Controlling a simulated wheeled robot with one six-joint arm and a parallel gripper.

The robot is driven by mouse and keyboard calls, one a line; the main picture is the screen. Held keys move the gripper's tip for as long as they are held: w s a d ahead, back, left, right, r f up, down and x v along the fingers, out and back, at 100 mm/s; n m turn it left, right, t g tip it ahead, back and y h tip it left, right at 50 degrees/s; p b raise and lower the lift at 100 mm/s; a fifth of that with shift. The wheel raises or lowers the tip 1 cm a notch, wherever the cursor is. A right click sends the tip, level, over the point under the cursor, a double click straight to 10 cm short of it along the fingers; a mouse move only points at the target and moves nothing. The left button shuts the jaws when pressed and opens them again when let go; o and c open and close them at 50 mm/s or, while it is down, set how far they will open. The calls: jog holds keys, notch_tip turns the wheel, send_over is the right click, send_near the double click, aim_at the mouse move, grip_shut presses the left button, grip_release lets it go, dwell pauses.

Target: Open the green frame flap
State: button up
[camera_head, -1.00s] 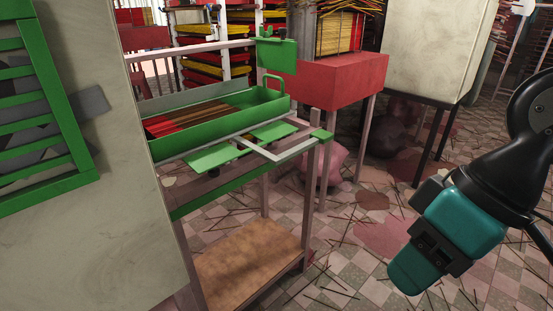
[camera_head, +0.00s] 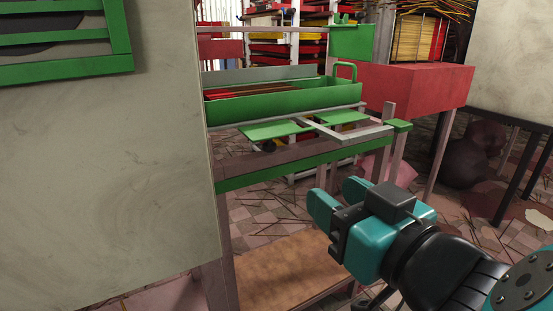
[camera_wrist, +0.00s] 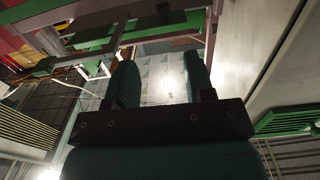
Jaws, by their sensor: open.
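A metal frame stands behind the pale wall, with a green bar (camera_head: 272,172) along its front. Flat green plates (camera_head: 268,130) lie under its green tray (camera_head: 285,105), beside a pale bent handle rod (camera_head: 345,131). A green upright plate (camera_head: 351,43) stands at the tray's far right corner. I cannot tell for certain which green part is the flap. My gripper (camera_head: 337,197), with teal fingers, is open and empty, in front of and below the frame's right end. In the wrist view its two fingers (camera_wrist: 160,75) are apart with nothing between them.
The pale wall (camera_head: 100,190) fills the left, with a green slatted panel (camera_head: 65,66) on it. A red box on legs (camera_head: 415,85) stands behind right. A brown lower shelf (camera_head: 285,272) lies below the frame. Thin sticks litter the tiled floor.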

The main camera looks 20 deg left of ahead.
aim_at(273, 150)
jog(key=p+x, duration=1.1)
jog(key=x, duration=0.5)
jog(key=shift+s+a+r, duration=0.15)
jog(key=shift+r, duration=0.1)
jog(key=shift+w+a, duration=0.4)
jog(key=shift+a, duration=0.15)
